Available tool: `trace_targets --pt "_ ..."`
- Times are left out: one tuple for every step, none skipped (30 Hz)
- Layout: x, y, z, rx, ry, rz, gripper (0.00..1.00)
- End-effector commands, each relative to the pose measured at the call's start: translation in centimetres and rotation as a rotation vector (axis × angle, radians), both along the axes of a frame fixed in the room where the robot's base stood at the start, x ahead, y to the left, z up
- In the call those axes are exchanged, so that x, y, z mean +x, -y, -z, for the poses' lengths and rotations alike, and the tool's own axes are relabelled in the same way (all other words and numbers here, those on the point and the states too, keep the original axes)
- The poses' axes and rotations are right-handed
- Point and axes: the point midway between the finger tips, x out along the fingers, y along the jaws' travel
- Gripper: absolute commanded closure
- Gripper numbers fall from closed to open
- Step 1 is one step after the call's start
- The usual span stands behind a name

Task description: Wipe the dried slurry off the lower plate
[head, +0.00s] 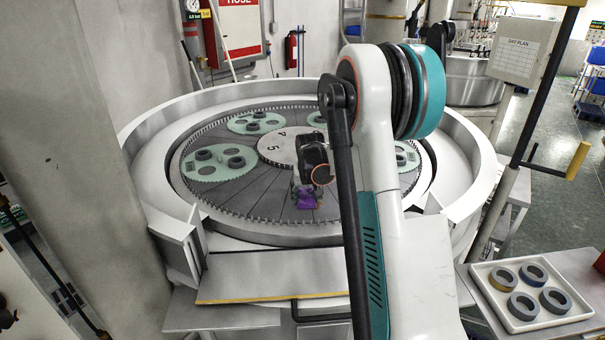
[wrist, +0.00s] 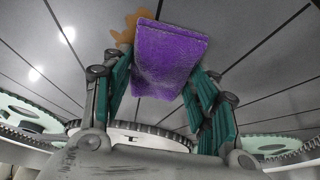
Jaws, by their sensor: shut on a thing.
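My gripper (wrist: 158,95) is shut on a purple cloth or pad (wrist: 168,55), with teal fingers on both sides of it. In the head view the purple pad (head: 306,197) is low over the front part of the grey lower plate (head: 256,200). I cannot tell whether it touches the plate. An orange-brown patch of dried slurry (wrist: 122,34) shows on the plate in the wrist view, beside and partly behind the pad. The rest of the patch is hidden by the pad. In the head view my arm covers part of the plate's right side.
Pale green toothed carriers (head: 205,172) with dark rings sit on the plate around the numbered centre disc (head: 275,150). A raised white rim (head: 140,130) surrounds the plate. A white tray (head: 483,282) with several rings stands at the lower right. A post with a sign (head: 518,50) stands at the right.

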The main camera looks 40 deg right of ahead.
Motion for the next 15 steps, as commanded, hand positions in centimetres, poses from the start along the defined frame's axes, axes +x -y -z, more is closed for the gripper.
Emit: trace_targets --pt "0.1 -0.1 -0.7 0.0 0.001 0.0 0.65" --pt "0.1 -0.1 -1.1 0.0 0.0 -0.001 0.65" --pt "0.1 -0.2 -2.0 0.0 0.0 -0.001 0.65" --pt "0.1 -0.2 -2.1 0.0 0.0 -0.002 0.65" --pt "0.1 -0.2 -2.4 0.0 0.0 -0.002 0.65" --pt "0.2 -0.3 -2.7 0.0 0.0 -0.002 0.65" --pt "0.2 -0.3 -3.0 0.0 0.0 -0.003 0.65" --pt "0.2 -0.4 -3.3 0.0 0.0 -0.003 0.65" --pt "0.2 -0.4 -3.7 0.0 0.0 -0.003 0.65" --pt "0.2 -0.4 -3.9 -0.001 0.0 -0.004 0.65" --pt "0.2 -0.5 -4.2 -0.001 0.0 -0.004 0.65" --pt "0.2 -0.5 -4.6 0.0 0.0 -0.004 0.65" --pt "0.3 -0.6 -4.8 0.0 0.0 -0.005 0.65" --pt "0.3 -0.6 -5.1 0.0 0.0 -0.005 0.65" --pt "0.3 -0.6 -5.5 0.0 0.0 -0.005 0.65"
